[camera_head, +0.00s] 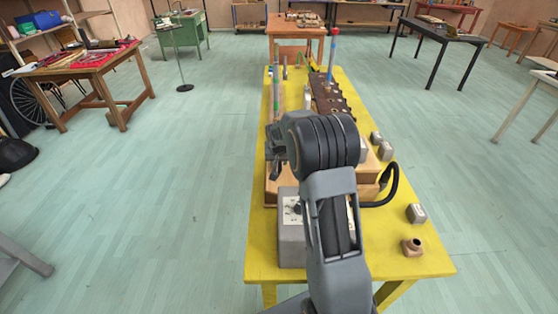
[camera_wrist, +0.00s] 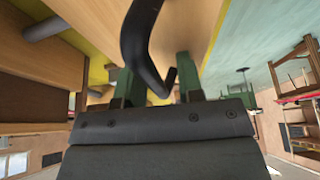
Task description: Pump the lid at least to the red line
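A wooden box (camera_head: 369,192), largely hidden behind my arm, lies on the yellow table. Its wooden top may be the lid. Wood panels (camera_wrist: 85,35) fill the upper left of the wrist view. My gripper (camera_wrist: 157,78) has its two green fingers apart. A curved black bar or hose (camera_wrist: 138,40) passes between or in front of them, with gaps at its sides; I cannot tell whether it touches them. In the head view the fingers are mostly hidden by my wrist. An upright tube (camera_head: 277,92) with coloured bands stands at the table's left; I cannot make out a red line.
A black hose (camera_head: 391,184) curves at the right.

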